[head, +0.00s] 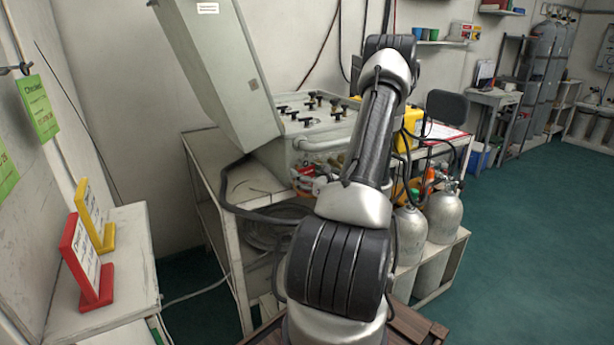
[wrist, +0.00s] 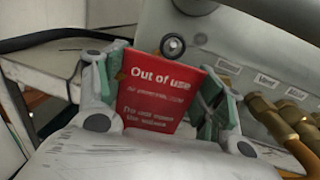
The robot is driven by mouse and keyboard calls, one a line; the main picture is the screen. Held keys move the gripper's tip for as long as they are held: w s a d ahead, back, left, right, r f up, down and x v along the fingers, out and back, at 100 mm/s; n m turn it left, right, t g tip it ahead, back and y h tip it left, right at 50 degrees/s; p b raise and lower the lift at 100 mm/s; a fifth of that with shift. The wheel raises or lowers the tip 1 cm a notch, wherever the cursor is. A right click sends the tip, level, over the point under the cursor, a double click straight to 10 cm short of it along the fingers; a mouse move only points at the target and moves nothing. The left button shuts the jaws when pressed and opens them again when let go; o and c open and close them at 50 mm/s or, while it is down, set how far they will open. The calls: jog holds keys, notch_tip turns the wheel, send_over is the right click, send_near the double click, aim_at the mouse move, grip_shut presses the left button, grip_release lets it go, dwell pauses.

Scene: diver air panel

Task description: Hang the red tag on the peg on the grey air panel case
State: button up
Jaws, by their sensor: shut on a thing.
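My gripper (wrist: 157,80) is shut on the red tag (wrist: 155,92), which has white lettering reading "Out of use". The tag stands between the two fingers, its face towards the wrist camera and slightly tilted. Just above the tag's top edge in the wrist view, a round peg (wrist: 172,45) shows end-on on the front of the grey air panel case (wrist: 235,40). The tag and peg look apart, but the gap in depth is hard to judge. In the head view the case (head: 318,128) stands on a bench; my arm hides the gripper and most of the case front.
The case's tall lid (head: 215,75) stands open at the left. A black hose (head: 232,185) crosses the bench. Red and yellow signs (head: 86,258) stand on a left shelf. Grey cylinders (head: 444,215) are at right.

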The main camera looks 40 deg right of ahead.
jog(key=shift+w, duration=0.15)
jog(key=shift+w+d, duration=0.1)
jog(key=shift+w, duration=0.2)
dwell(0.3)
jog(key=shift+f, duration=0.25)
dwell(0.7)
jog(key=o, duration=0.9)
